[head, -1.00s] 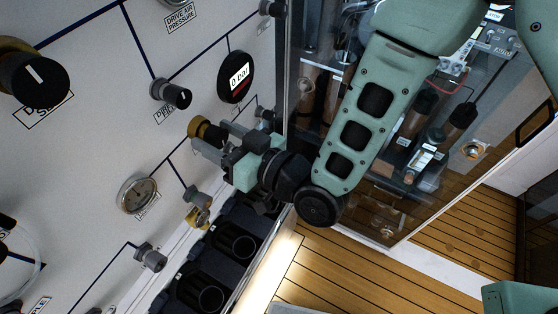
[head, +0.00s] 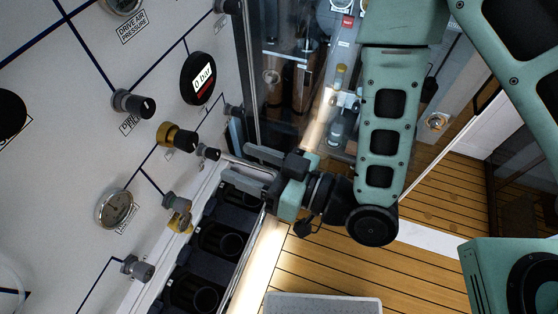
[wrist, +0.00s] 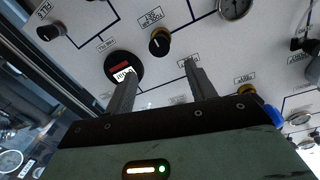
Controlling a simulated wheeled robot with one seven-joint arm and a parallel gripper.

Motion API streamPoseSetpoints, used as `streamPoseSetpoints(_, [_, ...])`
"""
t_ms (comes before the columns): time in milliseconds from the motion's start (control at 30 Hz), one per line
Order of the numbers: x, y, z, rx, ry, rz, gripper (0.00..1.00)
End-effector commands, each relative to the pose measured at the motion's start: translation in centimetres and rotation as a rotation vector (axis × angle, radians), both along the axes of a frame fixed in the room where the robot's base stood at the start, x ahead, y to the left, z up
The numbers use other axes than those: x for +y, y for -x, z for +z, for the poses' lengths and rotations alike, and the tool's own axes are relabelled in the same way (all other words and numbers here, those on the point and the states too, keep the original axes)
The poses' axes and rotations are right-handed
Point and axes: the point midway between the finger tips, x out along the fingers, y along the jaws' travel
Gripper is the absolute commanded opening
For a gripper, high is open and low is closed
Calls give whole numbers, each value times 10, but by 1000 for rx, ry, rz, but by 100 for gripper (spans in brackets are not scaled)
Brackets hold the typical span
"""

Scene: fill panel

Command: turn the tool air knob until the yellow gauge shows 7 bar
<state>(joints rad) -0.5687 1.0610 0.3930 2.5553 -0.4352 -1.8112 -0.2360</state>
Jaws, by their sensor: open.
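My gripper (head: 236,159) is open and empty, apart from the panel, to the right of and below that knob in the head view. Its two fingers also show in the wrist view (wrist: 160,72). I cannot make out a yellow gauge. A round black digital gauge with a red band (head: 198,78) reads 0 bar.
A silver dial gauge (head: 115,208), a black knob (head: 133,104) and a lower yellow-collared fitting (head: 180,216) are on the panel nearby. Dark holders (head: 222,238) line the panel's edge below my gripper. A glass-fronted cabinet (head: 290,70) stands to the right.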

Motion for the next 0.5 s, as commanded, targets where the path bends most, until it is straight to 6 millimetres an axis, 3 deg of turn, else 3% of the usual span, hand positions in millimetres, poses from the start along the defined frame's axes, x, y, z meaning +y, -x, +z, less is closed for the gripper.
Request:
streamPoseSetpoints(300, [-34, 12, 4, 5, 4, -1, 55])
streamPoseSetpoints(500, [-47, 17, 2, 3, 1, 0, 55])
